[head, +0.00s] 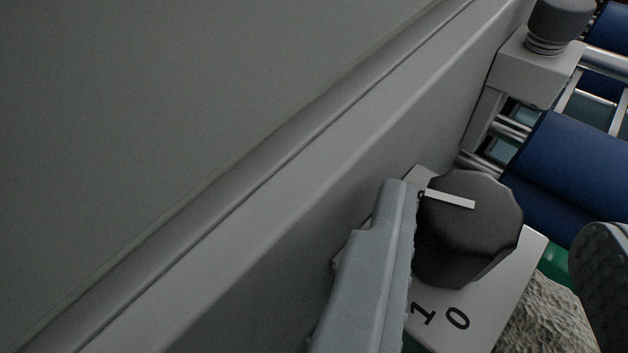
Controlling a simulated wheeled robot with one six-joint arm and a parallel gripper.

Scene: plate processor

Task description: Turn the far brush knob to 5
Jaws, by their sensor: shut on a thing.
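The brush knob (468,232) is dark grey and faceted, with a white pointer line on its top. It sits on a light plate (519,264) printed with 1 and 0 below the knob. The white line points left toward the plate's upper left edge; the other numbers are hidden. My gripper (500,215) is shut on the knob. Its left finger lies along the knob's left side. The right finger shows only in part at the right edge, with a textured dark pad, and its contact with the knob cannot be seen.
A grey machine wall (215,150) with a raised ledge fills the left and runs diagonally. Blue rollers (575,165) and metal rods lie at the upper right, near a grey block (530,72) with a dark round cap (560,22). A rough pale surface (545,318) shows at the lower right.

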